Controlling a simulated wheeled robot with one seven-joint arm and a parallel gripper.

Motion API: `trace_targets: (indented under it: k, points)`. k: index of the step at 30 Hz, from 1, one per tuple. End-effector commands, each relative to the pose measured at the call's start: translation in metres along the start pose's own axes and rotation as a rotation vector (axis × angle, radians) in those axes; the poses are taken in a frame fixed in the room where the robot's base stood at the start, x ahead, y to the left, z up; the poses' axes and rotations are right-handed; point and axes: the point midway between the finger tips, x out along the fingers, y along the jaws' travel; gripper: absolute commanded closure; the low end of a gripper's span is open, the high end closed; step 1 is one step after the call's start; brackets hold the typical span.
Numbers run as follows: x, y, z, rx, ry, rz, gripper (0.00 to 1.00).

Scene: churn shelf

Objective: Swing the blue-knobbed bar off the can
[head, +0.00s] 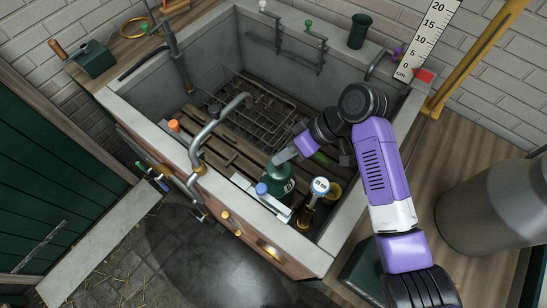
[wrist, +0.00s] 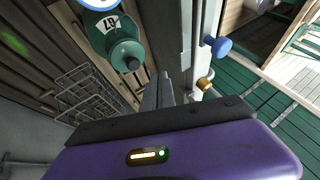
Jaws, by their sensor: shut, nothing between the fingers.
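The green can (head: 278,184) stands in the stone trough near its front wall. It also shows in the wrist view (wrist: 122,50), with a pale number label. The blue knob (head: 261,188) sits on a pale bar (head: 270,203) at the front rim, close beside the can. In the wrist view the blue knob (wrist: 221,46) is right of the can. Whether the bar touches the can I cannot tell. My gripper (head: 281,157) is shut and empty, by the can's top in the head view. In the wrist view its fingers (wrist: 164,88) point between can and knob.
A curved grey pipe (head: 213,130) and an orange knob (head: 174,126) are to the left. A wire rack (head: 255,112) lies behind. A large grey churn (head: 495,205) stands at right.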

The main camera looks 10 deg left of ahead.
Motion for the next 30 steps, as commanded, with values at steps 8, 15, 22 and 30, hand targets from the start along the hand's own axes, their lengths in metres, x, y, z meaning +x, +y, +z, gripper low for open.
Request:
trace_targets:
  k: [8,15,22,30]
  points:
    - [-0.039,0.002,-0.004,0.002,0.000,0.001,1.00]
    - [-0.043,0.004,-0.004,0.001,0.000,0.000,1.00]
    - [-0.043,0.004,-0.004,0.001,0.000,0.000,1.00]
    - [-0.043,0.004,-0.005,0.010,0.004,0.002,1.00]
